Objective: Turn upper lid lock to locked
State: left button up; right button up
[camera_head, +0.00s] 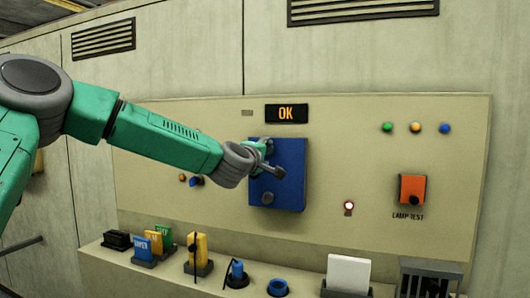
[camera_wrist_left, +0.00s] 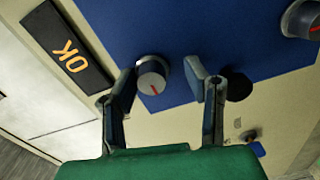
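The blue lid (camera_head: 292,185) is on the wall panel, below the OK sign. In the left wrist view, the upper lid lock (camera_wrist_left: 152,72) is a dark grey knob with a pale rim and a red mark, on the blue lid (camera_wrist_left: 200,28). My left gripper (camera_wrist_left: 164,78) is open, its fingers on either side of this knob; I cannot tell whether they touch it. In the head view my left gripper (camera_head: 264,160) is in front of the lid's upper part and hides the upper lock. My right gripper is out of view.
The OK sign (camera_head: 286,113) is lit orange. Below, a shelf (camera_head: 190,272) holds several coloured items. A black round part (camera_wrist_left: 236,86) lies by one finger.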

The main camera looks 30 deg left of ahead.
pick_arm(q)
jog(key=shift+w+a+r, duration=0.1)
jog(key=shift+w, duration=0.05)
jog(key=v, duration=1.1)
jog(key=shift+s, duration=0.4)
jog(key=shift+f, duration=0.2)
